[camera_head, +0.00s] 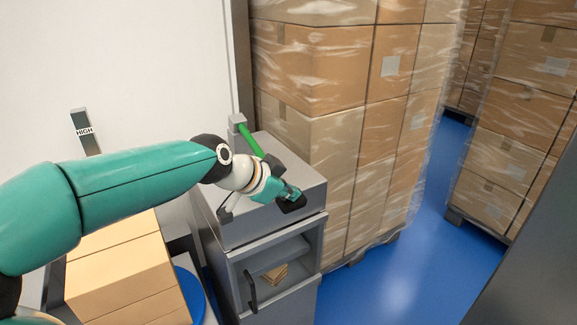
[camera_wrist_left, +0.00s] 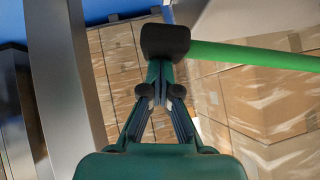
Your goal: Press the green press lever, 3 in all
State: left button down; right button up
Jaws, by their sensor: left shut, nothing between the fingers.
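The green press lever (camera_head: 251,139) slopes from a grey post (camera_head: 238,123) down to a black knob on top of the grey cabinet. In the left wrist view the green lever (camera_wrist_left: 255,56) comes in from the right, with its black knob (camera_wrist_left: 165,40) just beyond my fingertips. My left gripper (camera_head: 291,199) is over the cabinet top, below and right of the knob in the head view. It is shut and empty; in the left wrist view the gripper (camera_wrist_left: 160,78) has its fingers together. I cannot tell whether the tips touch the knob. My right gripper is out of view.
The grey cabinet (camera_head: 240,237) has an open front with a small stack inside. Wrapped box stacks (camera_head: 335,140) stand close on its right. Brown boxes (camera_head: 115,270) are at lower left, near a sign marked HIGH (camera_head: 84,131). Blue floor (camera_head: 400,275) is clear at right.

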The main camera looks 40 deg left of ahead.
pick_arm(q)
jog(key=shift+s+d+f+g, duration=0.1)
jog(key=shift+s+f+g, duration=0.05)
jog(key=shift+f, duration=0.3)
jog(key=shift+s+d+f+g, duration=0.1)
jog(key=shift+f+g, duration=0.05)
jog(key=shift+f, duration=0.25)
jog(key=r+p, duration=0.1)
jog(key=r, duration=0.1)
jog(key=r+p, duration=0.3)
jog(key=r, duration=0.1)
jog(key=shift+d+r+p, duration=0.1)
jog(key=shift+d+p, duration=0.25)
jog(key=shift+d, duration=0.05)
jog(key=b+v, duration=0.1)
jog(key=v, duration=0.8)
jog(key=shift+s, duration=0.35)
jog(key=shift+d, duration=0.1)
